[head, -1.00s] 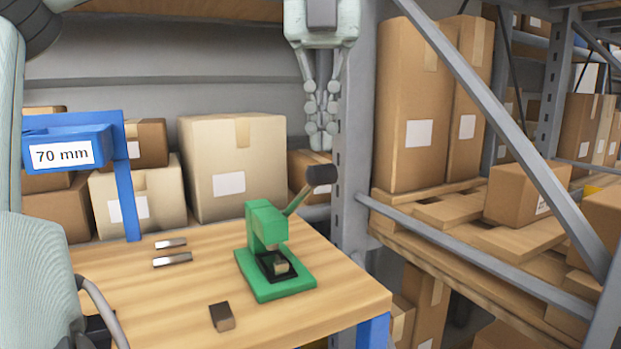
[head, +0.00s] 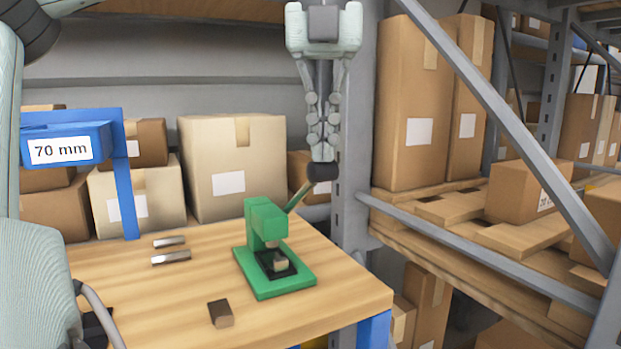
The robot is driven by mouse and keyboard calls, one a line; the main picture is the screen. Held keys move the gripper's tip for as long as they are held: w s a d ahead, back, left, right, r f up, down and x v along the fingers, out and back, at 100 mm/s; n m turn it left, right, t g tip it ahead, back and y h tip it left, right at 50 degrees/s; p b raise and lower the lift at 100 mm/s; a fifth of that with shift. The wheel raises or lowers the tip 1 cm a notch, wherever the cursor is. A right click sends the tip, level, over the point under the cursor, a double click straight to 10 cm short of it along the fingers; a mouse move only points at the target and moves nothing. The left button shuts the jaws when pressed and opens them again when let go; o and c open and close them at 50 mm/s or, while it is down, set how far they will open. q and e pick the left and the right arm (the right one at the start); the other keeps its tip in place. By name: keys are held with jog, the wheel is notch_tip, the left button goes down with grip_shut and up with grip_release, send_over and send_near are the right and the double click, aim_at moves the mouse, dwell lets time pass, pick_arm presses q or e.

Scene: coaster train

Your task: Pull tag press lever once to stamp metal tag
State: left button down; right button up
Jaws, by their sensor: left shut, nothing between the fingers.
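The green tag press (head: 264,222) stands on the wooden table. Its lever (head: 301,197) slants up to the right and ends in a black knob (head: 322,172). A small metal tag (head: 280,263) appears to sit on the dark bed under the press head. My left gripper (head: 322,154) points straight down, shut and empty, with its fingertips right at the top of the knob. Whether they touch it I cannot tell. My right gripper is not in view.
Two metal bars (head: 171,257) lie left of the press, and a small dark block (head: 220,313) lies in front of it. A blue stand with a "70 mm" label (head: 60,150) is at the left. Boxes (head: 232,165) stand behind the wooden table (head: 330,305). Shelving (head: 360,130) rises at the right.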

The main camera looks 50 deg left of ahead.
pick_arm(q)
jog(key=shift+s+d+f+b, duration=0.15)
jog(key=shift+f+b, duration=0.4)
jog(key=shift+f, duration=0.35)
jog(key=shift+w+d+f+b, duration=0.15)
jog(key=shift+f+b, duration=0.4)
jog(key=shift+f, duration=0.35)
jog(key=shift+s, duration=0.1)
jog(key=shift+f, duration=0.1)
jog(key=shift+s+d+f+b, duration=0.1)
jog(key=shift+d+f+b, duration=0.1)
jog(key=shift+f+b, duration=0.35)
jog(key=shift+d+f+b, duration=0.2)
jog(key=shift+f+b, duration=0.2)
jog(key=shift+f, duration=0.25)
notch_tip(320, 180, up, 8)
jog(key=r+p, duration=0.1)
jog(key=p, duration=0.7)
send_over(325, 169)
jog(key=d, duration=0.1)
jog(key=shift+r, duration=1.1)
